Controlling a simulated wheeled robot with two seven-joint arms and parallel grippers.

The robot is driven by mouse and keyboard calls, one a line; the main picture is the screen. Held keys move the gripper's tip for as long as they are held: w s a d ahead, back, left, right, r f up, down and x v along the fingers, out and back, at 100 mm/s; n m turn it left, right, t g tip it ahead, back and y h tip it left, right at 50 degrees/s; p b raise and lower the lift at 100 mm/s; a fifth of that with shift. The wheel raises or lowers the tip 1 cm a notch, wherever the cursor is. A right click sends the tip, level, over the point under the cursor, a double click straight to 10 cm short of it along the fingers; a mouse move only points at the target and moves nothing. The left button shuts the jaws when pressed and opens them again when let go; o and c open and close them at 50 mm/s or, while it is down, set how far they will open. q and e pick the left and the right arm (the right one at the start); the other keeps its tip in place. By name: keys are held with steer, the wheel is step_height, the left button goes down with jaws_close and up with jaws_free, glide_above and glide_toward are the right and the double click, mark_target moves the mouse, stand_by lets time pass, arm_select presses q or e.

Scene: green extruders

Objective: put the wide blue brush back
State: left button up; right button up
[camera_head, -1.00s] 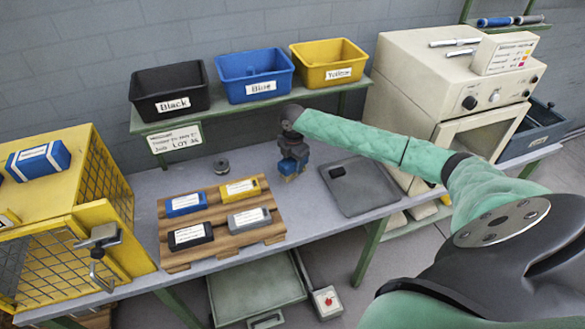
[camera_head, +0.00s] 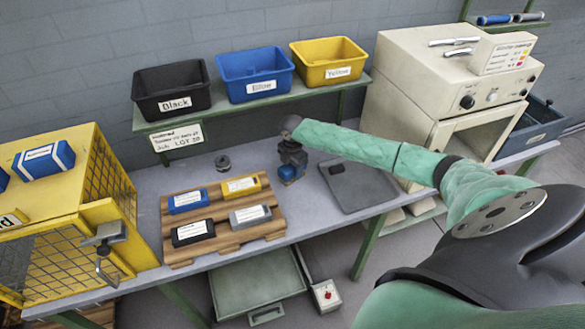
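My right gripper (camera_head: 291,163) points down over the table, between the wooden pallet and the dark grey tray. The small wide blue brush (camera_head: 287,173) is right under its fingers, at or just above the table top; the fingers appear shut on it. Its bristles do not show clearly now. I cannot tell whether it touches the table. My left gripper is not in view.
A wooden pallet (camera_head: 231,238) with several small labelled boxes lies left of the gripper. A dark grey tray (camera_head: 366,190) lies right. Black (camera_head: 172,104), blue (camera_head: 255,90) and yellow (camera_head: 330,73) bins stand on the shelf above. A dark round piece (camera_head: 222,163) lies behind the pallet.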

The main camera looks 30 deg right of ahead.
steer(key=shift+o, duration=1.4)
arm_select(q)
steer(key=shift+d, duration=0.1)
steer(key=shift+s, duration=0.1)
arm_select(e)
steer(key=shift+r, duration=0.2)
steer(key=shift+r, duration=0.25)
step_height(320, 180, up, 2)
steer(key=shift+r+b, duration=0.15)
steer(key=shift+b, duration=0.65)
step_height(320, 180, up, 8)
steer(key=shift+f+b, duration=0.25)
steer(key=shift+b, duration=0.95)
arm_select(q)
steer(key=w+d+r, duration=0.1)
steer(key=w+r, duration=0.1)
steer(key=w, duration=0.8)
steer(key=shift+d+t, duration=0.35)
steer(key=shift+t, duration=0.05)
arm_select(e)
steer(key=shift+r, duration=0.85)
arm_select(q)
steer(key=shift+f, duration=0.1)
arm_select(e)
steer(key=shift+f, duration=0.1)
